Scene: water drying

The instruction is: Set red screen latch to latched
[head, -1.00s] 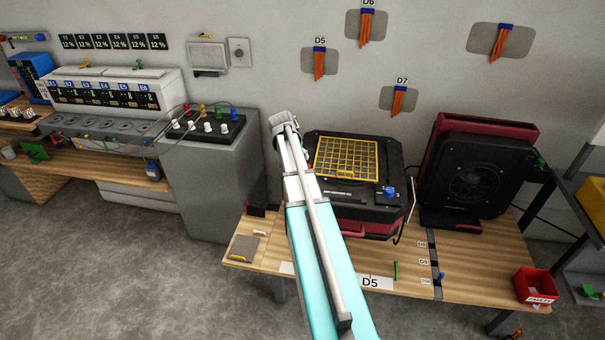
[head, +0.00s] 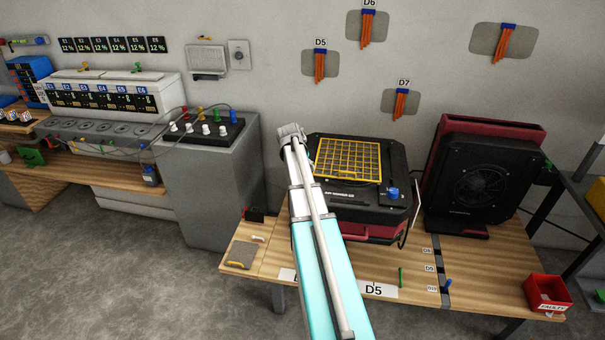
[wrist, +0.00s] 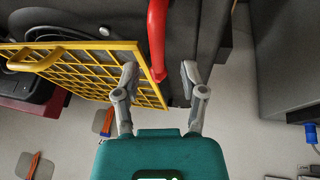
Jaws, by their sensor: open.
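The red screen latch (wrist: 156,38) is a red bar in the wrist view, beside the edge of the yellow grid screen (wrist: 88,72). Its rounded end reaches down between my fingertips. My gripper (wrist: 158,73) is open, one finger on each side of the latch end; I cannot tell whether either touches it. The left finger overlaps the screen in the picture. In the head view, the yellow screen (head: 348,160) lies on top of the black dryer (head: 360,202), and my gripper (head: 291,132) is at its left edge. The latch is hidden there behind my arm.
A second black and red fan unit (head: 478,185) stands to the right on the wooden table (head: 330,275). A blue knob (head: 393,193) sits at the dryer's right. A grey cabinet (head: 210,190) stands left of my arm. A red bin (head: 547,293) is at the table's right end.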

